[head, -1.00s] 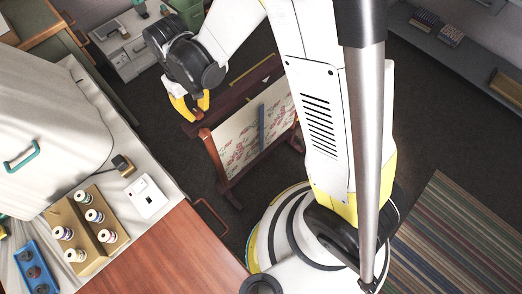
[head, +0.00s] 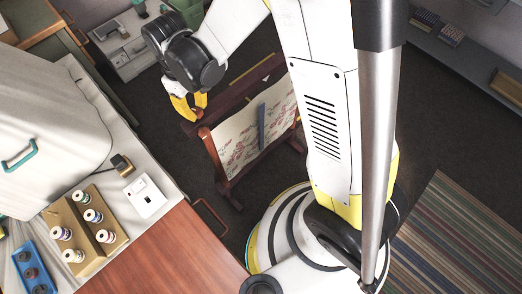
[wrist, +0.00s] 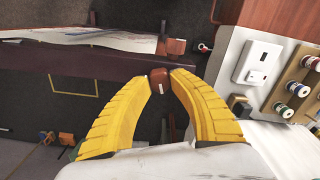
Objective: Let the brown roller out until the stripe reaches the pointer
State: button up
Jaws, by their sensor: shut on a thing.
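A wooden frame stands on the floor, with a dark brown roller (head: 232,92) along its top and a cream cloth (head: 232,140) with reddish flowers hanging below. A blue-grey bar (head: 261,127) crosses the cloth; I cannot tell whether it is the stripe. I cannot make out the pointer for certain. My gripper (head: 187,112) is at the roller's left end. In the wrist view my yellow fingers (wrist: 159,80) are shut on a small brown knob (wrist: 158,75) with a pale mark. The cloth shows there only edge-on.
A worktop at left carries a cardboard tray (head: 103,205) of thread spools, a white switch plate (head: 145,197) and a blue tray (head: 33,262). A striped rug (head: 450,235) lies at right.

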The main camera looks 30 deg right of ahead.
jog(key=shift+n, duration=0.9)
jog(key=shift+n+b, duration=0.4)
jog(key=shift+n, duration=0.5)
jog(key=shift+n, duration=0.9)
